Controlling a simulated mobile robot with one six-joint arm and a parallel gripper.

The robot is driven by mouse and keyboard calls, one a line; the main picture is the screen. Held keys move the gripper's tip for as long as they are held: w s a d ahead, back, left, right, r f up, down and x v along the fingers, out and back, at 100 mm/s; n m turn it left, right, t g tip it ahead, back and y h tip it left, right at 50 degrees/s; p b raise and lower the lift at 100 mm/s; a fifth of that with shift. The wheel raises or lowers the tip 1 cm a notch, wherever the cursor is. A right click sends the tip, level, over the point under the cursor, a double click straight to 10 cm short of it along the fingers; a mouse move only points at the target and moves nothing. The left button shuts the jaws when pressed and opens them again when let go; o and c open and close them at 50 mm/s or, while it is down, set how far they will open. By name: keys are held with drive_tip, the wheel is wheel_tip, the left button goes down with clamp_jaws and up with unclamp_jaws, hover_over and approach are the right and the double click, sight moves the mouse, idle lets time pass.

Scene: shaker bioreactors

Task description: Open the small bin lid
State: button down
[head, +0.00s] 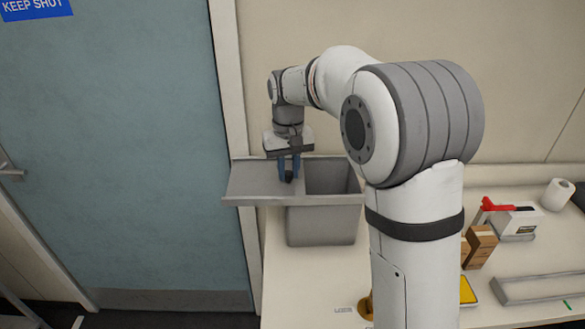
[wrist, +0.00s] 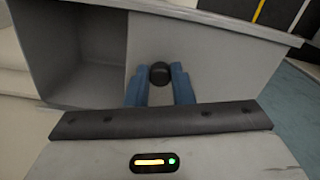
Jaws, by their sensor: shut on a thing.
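The small grey bin (head: 320,226) stands on the pale bench by the door. Its grey lid (head: 252,180) is slid to the left and overhangs the bin's left side, so the right part of the bin's mouth is open and shows the dark inside. My gripper (head: 288,178) is above the lid, pointing down, with its blue fingers shut on the black round knob of the lid. In the wrist view the knob (wrist: 160,74) sits between the two blue fingertips, on the flat lid (wrist: 205,60). The open bin inside (wrist: 75,50) shows at the left there.
A blue-grey door (head: 120,150) is at the left, close to the overhanging lid. On the bench at the right are a white device with a red part (head: 515,222), brown boxes (head: 480,245), a paper roll (head: 558,194) and a grey tray (head: 540,288).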

drive_tip(key=c, duration=1.3)
unclamp_jaws()
drive_tip(key=shift+o, duration=0.2)
wheel_tip(320, 180, up, 8)
drive_tip(key=shift+f, duration=0.25)
drive_tip(key=shift+r, duration=0.15)
drive_tip(key=shift+s+d, duration=0.1)
drive_tip(key=s+d+f+m+t, duration=0.1)
drive_tip(key=s+d, duration=0.3)
drive_tip(key=s, duration=0.5)
drive_tip(key=s+d+f+m+t, duration=0.1)
drive_tip(key=s+d+f, duration=0.3)
drive_tip(key=s, duration=0.4)
drive_tip(key=s+d+f+m+t, duration=0.1)
drive_tip(key=s+d+f, duration=0.2)
drive_tip(key=s+d, duration=0.3)
drive_tip(key=s, duration=0.3)
drive_tip(key=shift+s, duration=0.3)
